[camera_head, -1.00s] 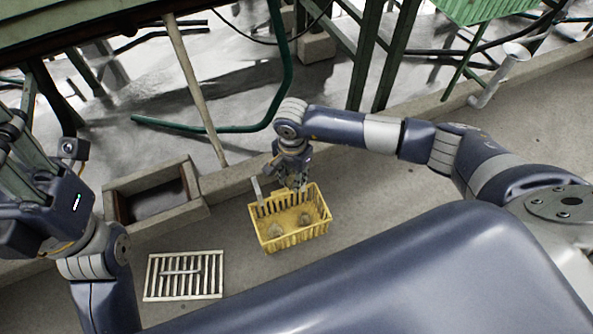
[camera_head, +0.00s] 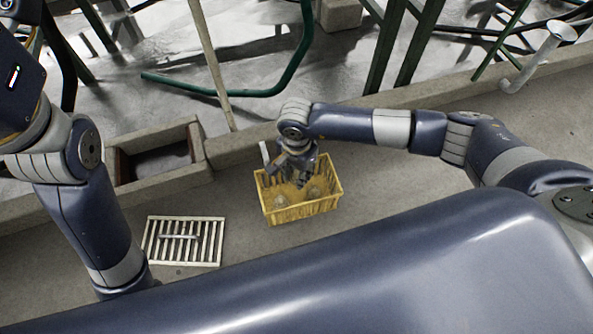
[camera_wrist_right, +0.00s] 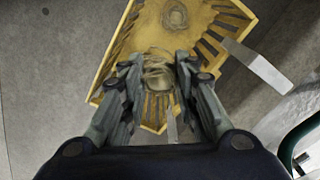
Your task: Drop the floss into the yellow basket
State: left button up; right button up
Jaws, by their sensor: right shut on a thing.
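The yellow basket (camera_head: 303,211) stands on the concrete floor at the middle of the head view; its slatted wall also shows in the right wrist view (camera_wrist_right: 228,18). My right gripper (camera_head: 302,181) points down over the basket. In the right wrist view its fingers (camera_wrist_right: 157,66) are closed about a pale brown tangle of floss (camera_wrist_right: 157,78), above the basket. Another pale lump (camera_wrist_right: 175,14) lies on the basket's bottom. The exact gap between floss and basket is hard to tell. My left arm shows at the left, but its fingers are out of the picture.
A pale grate (camera_head: 182,241) with a handle lies on the floor left of the basket. A flat grey strip (camera_head: 264,153) stands up at the basket's back left corner. A low concrete curb (camera_head: 235,146) runs behind, with a square basin (camera_head: 158,157) at the left.

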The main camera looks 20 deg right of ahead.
jog(key=shift+f, duration=0.1)
jog(key=o, duration=0.8)
notch_tip(320, 180, up, 12)
dwell(0.3)
dwell(0.7)
